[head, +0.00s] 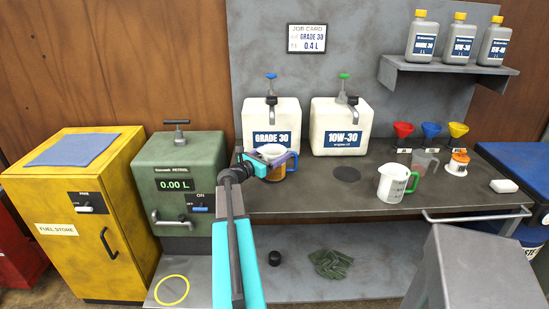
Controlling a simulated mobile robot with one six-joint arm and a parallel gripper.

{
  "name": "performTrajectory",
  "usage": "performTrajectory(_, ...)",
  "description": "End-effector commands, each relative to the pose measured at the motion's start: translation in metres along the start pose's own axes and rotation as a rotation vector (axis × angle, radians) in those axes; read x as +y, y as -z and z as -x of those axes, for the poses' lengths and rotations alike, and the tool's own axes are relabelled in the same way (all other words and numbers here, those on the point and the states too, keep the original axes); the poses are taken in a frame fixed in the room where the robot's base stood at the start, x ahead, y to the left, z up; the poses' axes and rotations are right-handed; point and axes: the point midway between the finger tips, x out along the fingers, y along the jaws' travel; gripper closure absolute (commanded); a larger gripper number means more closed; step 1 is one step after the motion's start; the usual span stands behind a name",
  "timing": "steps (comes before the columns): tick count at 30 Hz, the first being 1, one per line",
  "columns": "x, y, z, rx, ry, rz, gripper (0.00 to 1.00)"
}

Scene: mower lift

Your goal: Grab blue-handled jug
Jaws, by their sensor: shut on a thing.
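The blue-handled jug (271,151) stands at the left of the grey workbench, in front of the Grade 30 container. I cannot tell whether the jug touches the bench.
A white jug with a green handle (394,184) and a clear grey cup (426,162) stand to the right on the bench. The Grade 30 container (285,113) and 10W-30 container (341,114) stand behind. The front middle of the bench is clear.

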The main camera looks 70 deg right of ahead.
Motion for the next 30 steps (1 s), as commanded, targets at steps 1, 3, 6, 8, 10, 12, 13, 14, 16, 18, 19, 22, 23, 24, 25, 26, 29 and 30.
performTrajectory(1,0.000,-0.003,0.000,-0.002,0.000,0.000,0.68)
performTrajectory(3,0.000,-0.006,0.000,-0.003,0.000,-0.001,0.68)
performTrajectory(6,0.000,-0.013,0.000,-0.003,0.000,-0.002,0.68)
performTrajectory(8,0.000,-0.018,0.000,-0.004,0.000,-0.001,0.68)
performTrajectory(10,0.000,-0.024,0.000,-0.004,0.000,-0.001,0.68)
performTrajectory(12,0.000,-0.032,0.000,-0.004,0.000,-0.002,0.68)
performTrajectory(13,0.000,-0.035,0.000,-0.004,0.000,-0.002,0.68)
performTrajectory(14,-0.003,-0.035,0.002,-0.003,0.001,-0.001,0.68)
performTrajectory(16,-0.011,-0.035,0.006,-0.003,0.001,0.000,0.68)
performTrajectory(18,-0.018,-0.035,0.009,-0.003,0.001,0.000,0.68)
performTrajectory(19,-0.021,-0.036,0.011,-0.003,0.001,0.000,0.68)
performTrajectory(22,-0.032,-0.037,0.017,-0.003,0.001,0.001,0.68)
performTrajectory(23,-0.035,-0.037,0.018,-0.003,0.001,0.001,0.68)
performTrajectory(24,-0.039,-0.038,0.020,-0.003,0.001,0.001,0.68)
performTrajectory(25,-0.042,-0.038,0.022,-0.003,0.001,0.001,0.68)
performTrajectory(26,-0.045,-0.038,0.024,-0.003,0.001,0.001,0.68)
performTrajectory(29,-0.056,-0.040,0.029,-0.003,0.001,0.000,0.68)
performTrajectory(30,-0.060,-0.040,0.032,-0.003,0.001,0.000,0.68)
